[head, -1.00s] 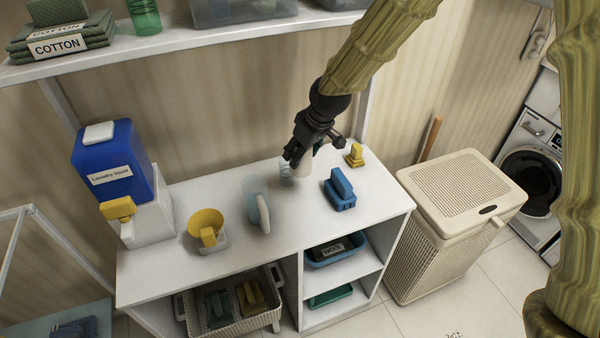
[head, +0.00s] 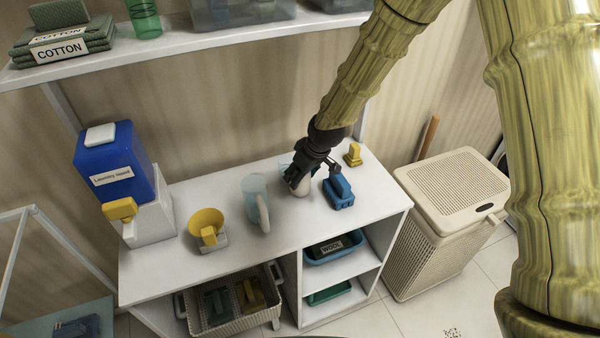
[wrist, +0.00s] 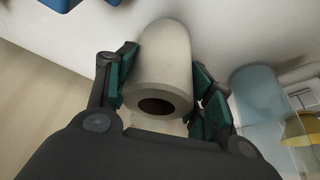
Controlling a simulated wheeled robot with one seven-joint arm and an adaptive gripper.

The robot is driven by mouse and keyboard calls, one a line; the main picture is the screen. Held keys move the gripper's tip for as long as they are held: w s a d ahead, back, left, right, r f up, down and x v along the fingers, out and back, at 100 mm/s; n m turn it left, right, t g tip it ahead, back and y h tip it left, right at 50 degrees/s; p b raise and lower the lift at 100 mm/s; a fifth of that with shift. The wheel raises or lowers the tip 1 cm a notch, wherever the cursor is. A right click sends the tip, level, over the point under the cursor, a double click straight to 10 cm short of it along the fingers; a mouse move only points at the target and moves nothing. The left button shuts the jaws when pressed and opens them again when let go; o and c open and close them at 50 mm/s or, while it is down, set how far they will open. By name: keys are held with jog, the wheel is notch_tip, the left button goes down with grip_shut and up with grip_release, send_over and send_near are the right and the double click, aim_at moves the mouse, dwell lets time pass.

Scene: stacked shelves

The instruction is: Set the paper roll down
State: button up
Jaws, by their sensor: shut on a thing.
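The paper roll (wrist: 165,62) is off-white with a dark hole in its near end. In the wrist view it sits between the two green-padded fingers of my gripper (wrist: 160,85), which is shut on it. In the head view my gripper (head: 298,178) is low over the white counter (head: 230,262), and the lower part of the roll (head: 301,190) shows beneath it. The roll is at or very close to the counter top; I cannot tell whether it touches. My gripper hides most of the roll there.
A blue brush-like item (head: 340,192) is close on the right, with a yellow one (head: 353,155) behind. A blue laundry container (head: 113,165) is at the left end. The counter's front middle is clear.

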jog(key=o, duration=1.1)
jog(key=shift+f, duration=0.1)
jog(key=shift+c, duration=0.2)
